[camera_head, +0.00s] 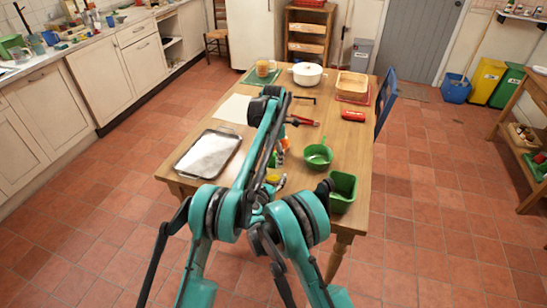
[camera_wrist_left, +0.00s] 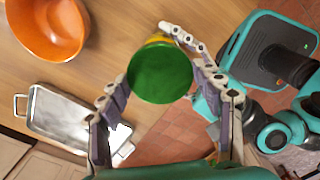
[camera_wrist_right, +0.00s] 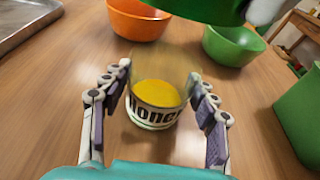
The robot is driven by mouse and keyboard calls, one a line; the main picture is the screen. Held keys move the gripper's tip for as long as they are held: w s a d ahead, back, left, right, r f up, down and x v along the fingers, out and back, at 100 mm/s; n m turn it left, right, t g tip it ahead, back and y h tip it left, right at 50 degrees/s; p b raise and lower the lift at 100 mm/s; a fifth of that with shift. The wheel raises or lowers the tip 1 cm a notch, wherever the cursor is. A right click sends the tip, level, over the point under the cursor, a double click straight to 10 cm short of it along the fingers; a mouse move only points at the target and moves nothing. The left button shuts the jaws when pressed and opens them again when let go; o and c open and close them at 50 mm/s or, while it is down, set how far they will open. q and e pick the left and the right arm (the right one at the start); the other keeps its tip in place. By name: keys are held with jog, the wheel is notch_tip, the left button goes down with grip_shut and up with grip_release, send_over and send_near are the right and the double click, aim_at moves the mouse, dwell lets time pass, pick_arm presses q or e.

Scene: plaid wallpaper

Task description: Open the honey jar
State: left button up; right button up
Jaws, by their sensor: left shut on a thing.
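The honey jar (camera_wrist_right: 155,103) stands upright on the table in the right wrist view, with a black-and-white label and yellow honey inside. The fingers of my right gripper (camera_wrist_right: 158,95) are on either side of it; whether they press on its glass is unclear. My left gripper (camera_wrist_left: 143,60) is shut on the round green lid (camera_wrist_left: 160,74). The lid's edge shows at the top of the right wrist view (camera_wrist_right: 185,8), above the jar and to the right. In the head view my arms largely cover this area.
An orange bowl (camera_wrist_right: 138,20) stands behind the jar. A green bowl (camera_head: 318,155) and a green tub (camera_head: 342,190) stand to the right. A metal tray (camera_head: 208,154) lies to the left. A white pot (camera_head: 307,74) and a wooden box (camera_head: 352,84) are at the far end.

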jog(key=shift+o, duration=1.3)
